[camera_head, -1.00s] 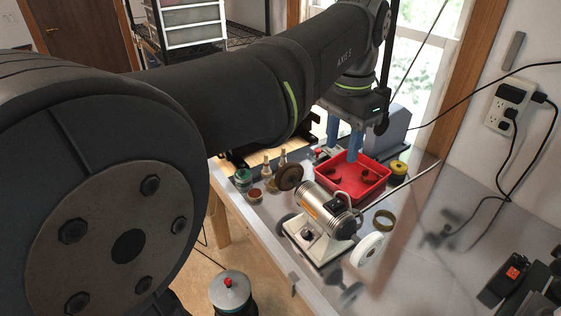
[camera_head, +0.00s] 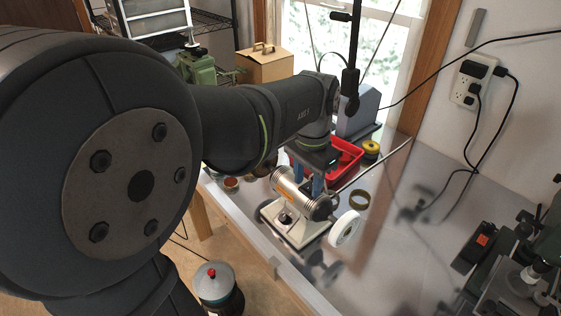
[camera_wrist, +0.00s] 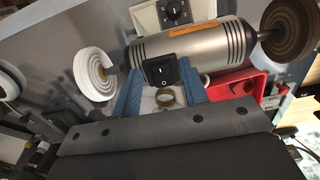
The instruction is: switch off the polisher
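The polisher (camera_head: 296,196) is a silver motor on a pale base, with a white wheel (camera_head: 345,228) at one end and a brown wheel (camera_wrist: 290,30) at the other. In the wrist view a black rocker switch (camera_wrist: 161,70) marked I and O sits on the motor's side, and a dial (camera_wrist: 176,10) shows on the base. My gripper (camera_head: 318,183) is just behind the motor. Its blue fingers are apart, one on each side of the switch in the wrist view (camera_wrist: 160,82). I cannot tell whether they touch anything or whether the wheels turn.
A red tray (camera_head: 347,163) stands behind the polisher, with a brass ring (camera_head: 358,200) and a yellow-topped tin (camera_head: 371,148) to the right. A microscope-like device (camera_head: 530,270) is at the far right. The bench (camera_head: 400,240) between is clear.

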